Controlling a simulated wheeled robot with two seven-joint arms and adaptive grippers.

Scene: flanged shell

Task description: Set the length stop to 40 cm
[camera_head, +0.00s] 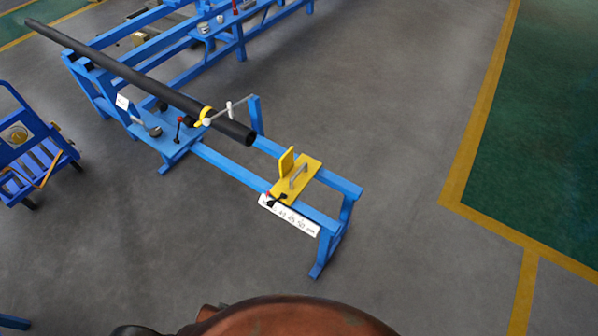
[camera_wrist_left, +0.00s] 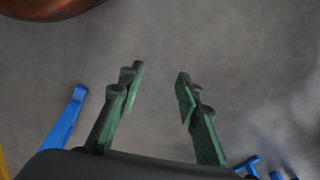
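The length stop is a yellow plate (camera_head: 297,181) with an upright yellow tab and a grey handle, sitting across the two blue rails. A small black and red clamp part (camera_head: 275,199) is at its left front edge. A white scale (camera_head: 289,216) with black numbers runs along the near rail; the marks are too small to read surely, and the stop covers part of it. A dark pipe (camera_head: 150,85) lies on the stand, its end short of the stop. My left gripper (camera_wrist_left: 158,85) is open and empty above grey floor. My right gripper is not in view.
The blue stand (camera_head: 240,175) carries a red-knobbed lever (camera_head: 180,122) and a yellow clamp (camera_head: 205,115). A blue cart (camera_head: 35,150) stands at the left. More blue frames stand at the back. The floor right of the stand is clear.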

